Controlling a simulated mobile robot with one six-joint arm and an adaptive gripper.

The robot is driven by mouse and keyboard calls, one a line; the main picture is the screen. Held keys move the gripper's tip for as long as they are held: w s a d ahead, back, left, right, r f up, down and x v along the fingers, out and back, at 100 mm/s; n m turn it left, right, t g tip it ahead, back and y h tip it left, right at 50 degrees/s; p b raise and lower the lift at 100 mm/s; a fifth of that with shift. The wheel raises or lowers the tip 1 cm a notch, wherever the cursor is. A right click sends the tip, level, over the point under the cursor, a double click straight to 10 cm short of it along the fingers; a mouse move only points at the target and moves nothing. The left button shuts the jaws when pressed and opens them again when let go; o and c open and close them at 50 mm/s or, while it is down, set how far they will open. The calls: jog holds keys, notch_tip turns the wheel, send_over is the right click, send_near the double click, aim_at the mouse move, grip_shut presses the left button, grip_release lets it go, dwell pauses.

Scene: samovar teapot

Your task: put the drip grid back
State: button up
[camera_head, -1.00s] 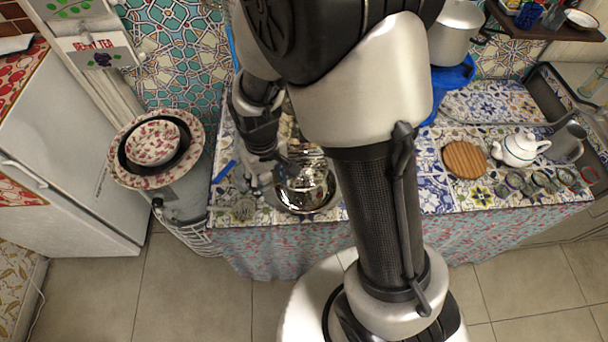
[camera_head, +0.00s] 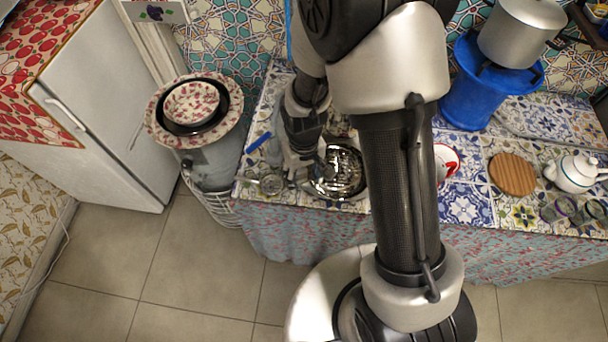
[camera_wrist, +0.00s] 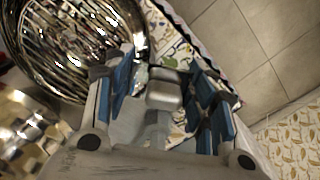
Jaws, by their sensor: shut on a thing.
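The drip grid (camera_wrist: 75,45) is a shiny, round, ribbed metal piece at the upper left of the wrist view. In the head view the shiny metal (camera_head: 342,172) lies at the table's front, just right of my gripper (camera_head: 308,163). The exact contact is hidden. I cannot tell whether the grid rests on anything. A brassy, shiny body (camera_wrist: 25,125) shows at the lower left of the wrist view, perhaps the samovar. My arm hides much of this area in the head view.
A small glass (camera_head: 270,184) stands left of my gripper, close to the front edge of the table. Patterned bowls (camera_head: 192,103) stand on a stand at left.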

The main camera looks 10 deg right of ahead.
jog(key=shift+f+b, duration=0.45)
jog(key=shift+f, duration=0.05)
jog(key=o, duration=1.1)
jog(key=shift+o, duration=0.2)
notch_tip(320, 180, up, 13)
jog(key=p, duration=0.5)
jog(key=shift+r+p, duration=0.1)
jog(key=shift+p, duration=0.2)
